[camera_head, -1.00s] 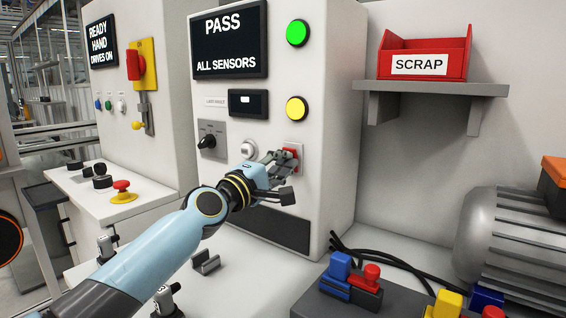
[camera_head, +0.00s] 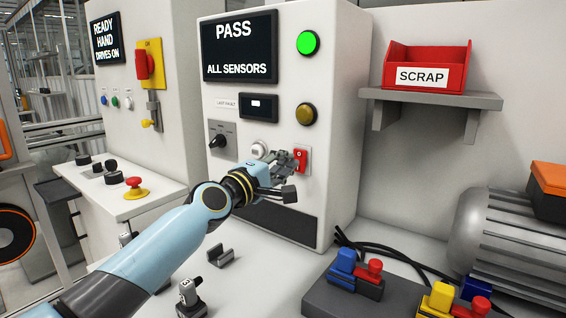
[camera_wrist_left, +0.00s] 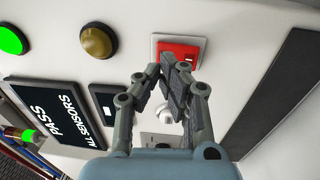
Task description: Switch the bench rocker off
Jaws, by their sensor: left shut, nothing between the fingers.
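The bench rocker (camera_head: 301,154) is a small red switch in a pale plate on the front of the grey test cabinet. It also shows in the left wrist view (camera_wrist_left: 180,52), with a white mark on its red face. My left gripper (camera_head: 291,158) is shut and empty, just left of the rocker. In the wrist view its fingertips (camera_wrist_left: 165,72) overlap the rocker's lower edge; I cannot tell whether they touch it. The round amber lamp (camera_head: 306,114) above is dark, and the green lamp (camera_head: 308,43) is lit. My right gripper is not in view.
A white round knob (camera_head: 259,150) and a black rotary switch (camera_head: 218,141) sit left of the rocker. The display (camera_head: 240,48) reads PASS, ALL SENSORS. A red SCRAP bin (camera_head: 427,65) stands on the shelf at right. Coloured blocks and a motor (camera_head: 510,240) are at lower right.

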